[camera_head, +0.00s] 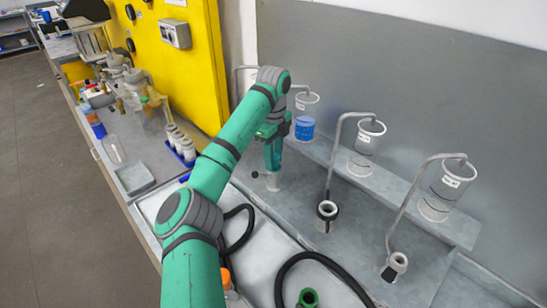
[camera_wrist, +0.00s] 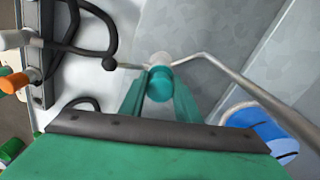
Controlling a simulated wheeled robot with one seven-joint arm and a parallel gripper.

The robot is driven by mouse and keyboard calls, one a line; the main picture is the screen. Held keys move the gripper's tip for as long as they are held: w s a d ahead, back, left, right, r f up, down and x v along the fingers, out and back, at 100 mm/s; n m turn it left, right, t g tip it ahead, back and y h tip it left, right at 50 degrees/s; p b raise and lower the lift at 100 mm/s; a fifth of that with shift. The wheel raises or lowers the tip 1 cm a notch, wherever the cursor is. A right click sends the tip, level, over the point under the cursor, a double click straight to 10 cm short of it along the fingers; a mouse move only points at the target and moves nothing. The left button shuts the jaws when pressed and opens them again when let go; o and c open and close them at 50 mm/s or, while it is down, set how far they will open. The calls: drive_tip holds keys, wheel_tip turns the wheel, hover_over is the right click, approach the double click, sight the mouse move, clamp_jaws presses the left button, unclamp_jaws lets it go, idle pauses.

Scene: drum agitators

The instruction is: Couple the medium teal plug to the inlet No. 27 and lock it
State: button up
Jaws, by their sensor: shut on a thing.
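My gripper (camera_head: 273,153) points down, its fingers closed around a teal cylinder, which looks like the medium teal plug (camera_wrist: 160,84). The plug lies in line with a white inlet (camera_wrist: 157,61), which also shows below my gripper in the head view (camera_head: 272,183). I cannot tell whether the plug is seated or only close above it. A thin lever with a black ball (camera_wrist: 109,63) sticks out to the left of the inlet; the ball also shows in the head view (camera_head: 254,174). No number is readable on this inlet.
Two more inlets, one with a black collar (camera_head: 327,212) and one grey-white (camera_head: 396,264), stand to the right under bent pipes and clear vessels. A blue-filled vessel (camera_head: 304,127) is behind my gripper. Black hoses, a green plug (camera_head: 307,298) and an orange plug (camera_head: 225,278) lie in front.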

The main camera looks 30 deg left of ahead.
drive_tip(key=shift+f, duration=0.2)
drive_tip(key=o, duration=1.1)
drive_tip(key=shift+o, duration=0.3)
drive_tip(key=shift+r, duration=0.1)
drive_tip(key=shift+r, duration=3.85)
